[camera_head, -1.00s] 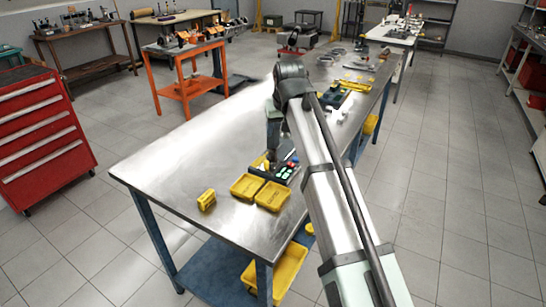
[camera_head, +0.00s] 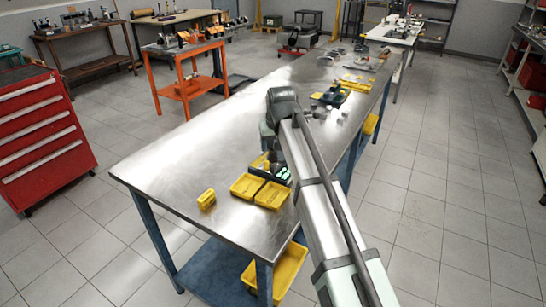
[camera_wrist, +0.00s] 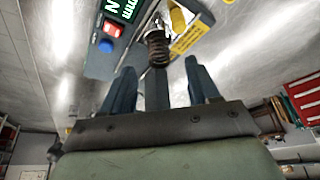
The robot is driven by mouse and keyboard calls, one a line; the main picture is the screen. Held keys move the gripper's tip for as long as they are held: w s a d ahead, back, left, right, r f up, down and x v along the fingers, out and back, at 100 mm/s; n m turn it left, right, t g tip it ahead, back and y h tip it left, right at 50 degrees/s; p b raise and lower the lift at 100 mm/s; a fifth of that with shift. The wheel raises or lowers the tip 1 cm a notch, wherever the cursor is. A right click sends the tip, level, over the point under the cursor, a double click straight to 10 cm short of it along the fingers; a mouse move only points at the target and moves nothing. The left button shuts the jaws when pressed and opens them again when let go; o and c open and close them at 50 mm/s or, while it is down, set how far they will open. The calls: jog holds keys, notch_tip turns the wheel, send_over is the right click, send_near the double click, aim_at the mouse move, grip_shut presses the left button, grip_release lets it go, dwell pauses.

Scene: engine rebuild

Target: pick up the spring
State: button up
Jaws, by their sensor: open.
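The spring (camera_wrist: 157,48) is a dark, brownish coil at the top middle of the wrist view. My gripper (camera_wrist: 160,70) is open, with one blue-grey finger to the left and one to the right. The spring appears just beyond the fingertips, roughly in line with the gap between them. Nothing shows held. In the head view my arm covers the gripper's fingers, and I cannot make out the spring there.
A dark device (camera_wrist: 118,22) with a green display and red and blue buttons lies left of the spring. A yellow piece (camera_wrist: 195,36) lies to its right. Yellow bins (camera_head: 247,186) stand on the steel table (camera_head: 180,150). Its left part is mostly clear.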

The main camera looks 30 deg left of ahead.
aim_at(273, 151)
jog(key=shift+x, duration=2.4)
jog(key=shift+w+r, duration=0.1)
jog(key=shift+w, duration=0.05)
grip_shut()
